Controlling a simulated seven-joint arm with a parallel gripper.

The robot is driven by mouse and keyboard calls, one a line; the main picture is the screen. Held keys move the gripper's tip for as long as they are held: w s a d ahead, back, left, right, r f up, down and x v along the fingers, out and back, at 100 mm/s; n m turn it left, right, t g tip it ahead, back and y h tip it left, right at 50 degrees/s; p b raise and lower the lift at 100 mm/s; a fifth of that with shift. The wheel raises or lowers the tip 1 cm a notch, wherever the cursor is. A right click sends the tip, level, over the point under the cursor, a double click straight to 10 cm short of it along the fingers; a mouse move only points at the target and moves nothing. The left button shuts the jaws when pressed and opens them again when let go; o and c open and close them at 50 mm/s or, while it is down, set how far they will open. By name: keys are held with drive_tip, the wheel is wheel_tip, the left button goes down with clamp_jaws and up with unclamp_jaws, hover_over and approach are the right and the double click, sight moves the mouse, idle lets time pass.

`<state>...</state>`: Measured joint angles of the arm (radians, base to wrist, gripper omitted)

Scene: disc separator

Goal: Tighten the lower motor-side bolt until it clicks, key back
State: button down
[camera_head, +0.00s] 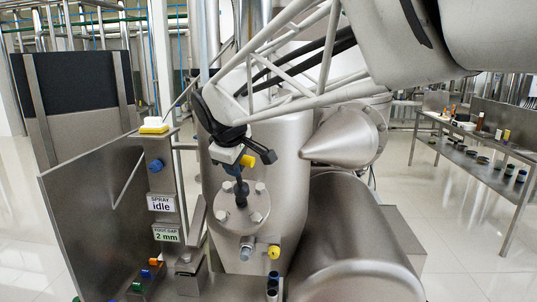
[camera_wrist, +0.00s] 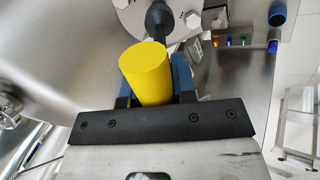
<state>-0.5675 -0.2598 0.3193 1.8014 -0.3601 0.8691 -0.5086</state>
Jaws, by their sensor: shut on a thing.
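My gripper (camera_head: 245,160) is shut on the yellow handle (camera_wrist: 147,75) of a key, with its blue fingers on both sides of it. The key's dark shaft and socket (camera_head: 241,190) point down at a round steel flange (camera_head: 245,223); the shaft also shows in the wrist view (camera_wrist: 157,22). Hex bolts stand around the flange, such as one at the upper right (camera_head: 260,187) and one at the lower left (camera_head: 220,214). I cannot tell whether the socket sits on a bolt.
Below the flange are a steel fitting (camera_head: 246,250) and a yellow knob (camera_head: 274,251). At left stands a post with a "SPRAY idle" sign (camera_head: 161,203) and a "FOOT GAP 2 mm" sign (camera_head: 167,234). A large cylinder (camera_head: 350,240) fills the lower right. A side table (camera_head: 480,160) stands farther right.

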drive_tip(key=s+d+f+m, duration=0.1)
drive_tip(key=s+d+m, duration=0.1)
drive_tip(key=s+d, duration=0.2)
drive_tip(key=shift+f, duration=0.4)
drive_tip(key=shift+w+f, duration=0.1)
drive_tip(key=shift+f, duration=0.1)
drive_tip(key=shift+x, duration=2)
drive_tip(key=shift+w, duration=0.1)
drive_tip(key=n, duration=0.9)
drive_tip(key=shift+n, duration=0.4)
drive_tip(key=shift+w+f, duration=0.1)
idle(0.6)
